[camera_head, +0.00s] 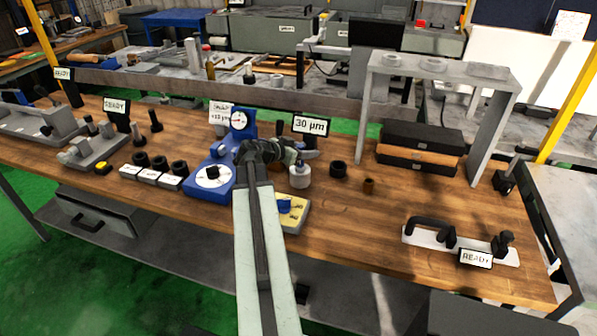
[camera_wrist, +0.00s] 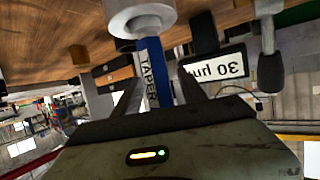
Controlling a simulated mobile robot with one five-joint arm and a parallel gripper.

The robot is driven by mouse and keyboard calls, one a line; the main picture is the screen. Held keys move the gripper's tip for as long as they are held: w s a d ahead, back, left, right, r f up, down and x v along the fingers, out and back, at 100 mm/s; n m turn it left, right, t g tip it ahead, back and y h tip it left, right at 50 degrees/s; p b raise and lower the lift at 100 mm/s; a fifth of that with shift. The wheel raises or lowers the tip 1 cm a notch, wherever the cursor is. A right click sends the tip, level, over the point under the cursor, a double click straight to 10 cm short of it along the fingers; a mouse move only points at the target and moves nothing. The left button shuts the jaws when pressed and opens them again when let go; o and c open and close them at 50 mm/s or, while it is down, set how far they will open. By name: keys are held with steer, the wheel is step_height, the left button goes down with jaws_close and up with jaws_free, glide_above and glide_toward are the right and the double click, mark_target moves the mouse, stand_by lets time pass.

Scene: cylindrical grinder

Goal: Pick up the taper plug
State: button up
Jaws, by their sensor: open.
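The taper plug (camera_head: 300,178) stands on the wooden bench just past the end of my arm in the head view. Its pale, wide lower part shows there, and its upper part is partly hidden by my gripper (camera_head: 290,150). The wrist view is upside down. In it, the plug's blue handle (camera_wrist: 152,72), lettered TAPER, runs between the two dark fingers of my gripper (camera_wrist: 158,92). The pale round collar lies at the top of that view. The fingers are open, with gaps beside the handle.
A "30 µm" sign (camera_head: 311,125) stands behind the plug. A blue dial gauge stand (camera_head: 208,187) is to the left, a yellow block (camera_head: 294,213) in front. The bench's front right is mostly clear, apart from a white holder (camera_head: 430,237).

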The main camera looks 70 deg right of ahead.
steer(key=shift+d, duration=0.15)
jaws_close()
stand_by(1.3)
